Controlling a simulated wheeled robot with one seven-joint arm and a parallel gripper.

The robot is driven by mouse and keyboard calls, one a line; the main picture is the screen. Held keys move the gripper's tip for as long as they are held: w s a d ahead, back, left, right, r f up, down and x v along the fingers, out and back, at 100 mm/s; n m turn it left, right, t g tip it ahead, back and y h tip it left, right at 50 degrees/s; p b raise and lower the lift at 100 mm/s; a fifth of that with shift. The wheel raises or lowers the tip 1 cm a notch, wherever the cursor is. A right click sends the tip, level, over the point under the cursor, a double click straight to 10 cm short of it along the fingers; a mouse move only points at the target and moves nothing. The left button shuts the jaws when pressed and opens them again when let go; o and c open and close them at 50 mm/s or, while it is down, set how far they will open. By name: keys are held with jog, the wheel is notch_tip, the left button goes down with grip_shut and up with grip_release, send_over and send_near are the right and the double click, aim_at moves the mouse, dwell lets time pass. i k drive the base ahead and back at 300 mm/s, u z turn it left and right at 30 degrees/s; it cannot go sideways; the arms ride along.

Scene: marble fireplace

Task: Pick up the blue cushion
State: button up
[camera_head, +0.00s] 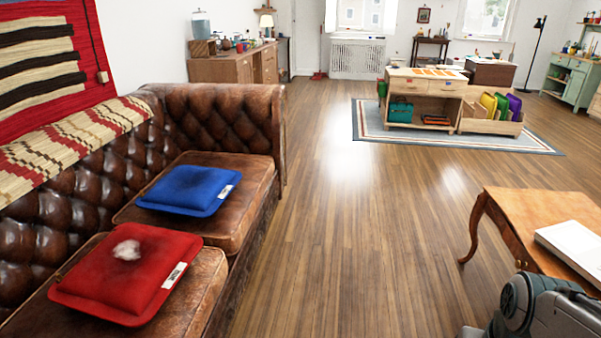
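The blue cushion (190,189) lies flat on the far seat of the brown leather sofa (226,112) at the left. It has a white label on its right edge. A red cushion (130,272) with a white patch on top lies on the nearer seat, apart from the blue one. Part of my own arm shows at the bottom right corner, far from the blue cushion. My gripper is not in view.
A wooden table (545,215) with a white object (575,243) on it stands at the right. A low wooden unit (425,85) with bags stands on a rug (370,133) farther back. The wooden floor (340,230) between sofa and table is clear.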

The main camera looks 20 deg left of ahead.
aim_at(190, 190)
jog(key=z, duration=0.05)
jog(key=i, duration=2.05)
jog(key=u, duration=1.75)
jog(key=i, duration=0.65)
jog(key=u, duration=0.65)
jog(key=i, duration=0.5)
jog(key=z, duration=0.05)
